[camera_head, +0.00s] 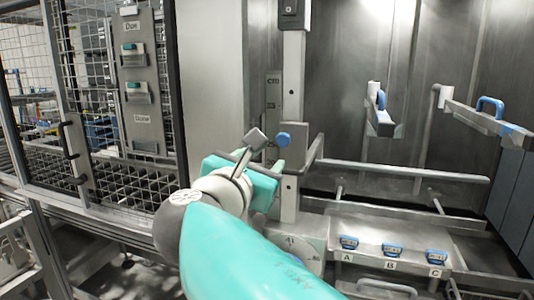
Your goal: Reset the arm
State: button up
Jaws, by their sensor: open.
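My arm reaches up from the bottom of the head view, with its teal link in front. My gripper (256,150) is at its far end, near the middle of the view, in front of a grey upright post (291,95). The gripper is open, and I see nothing held in it. Part of it is hidden behind the wrist. A blue round knob (283,140) shows just right of the gripper; I cannot tell whether they touch.
A wire-mesh door (110,110) with a black handle (72,152) stands at left. Metal arms with blue handles (489,106) and a horizontal bar (405,172) project at right.

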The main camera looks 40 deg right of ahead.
jog(key=shift+v, duration=0.8)
jog(key=shift+f, duration=0.1)
jog(key=s+a+f+m+g+y, duration=0.1)
jog(key=a+f+m+y, duration=0.7)
jog(key=f, duration=0.5)
jog(key=s+a+f+m+g+y, duration=0.1)
jog(key=s+a+f+m+y, duration=0.1)
jog(key=a+f+m+y, duration=0.6)
notch_tip(320, 180, down, 6)
jog(key=a+m, duration=0.1)
jog(key=m, duration=0.3)
jog(key=shift+a+m+g, duration=0.3)
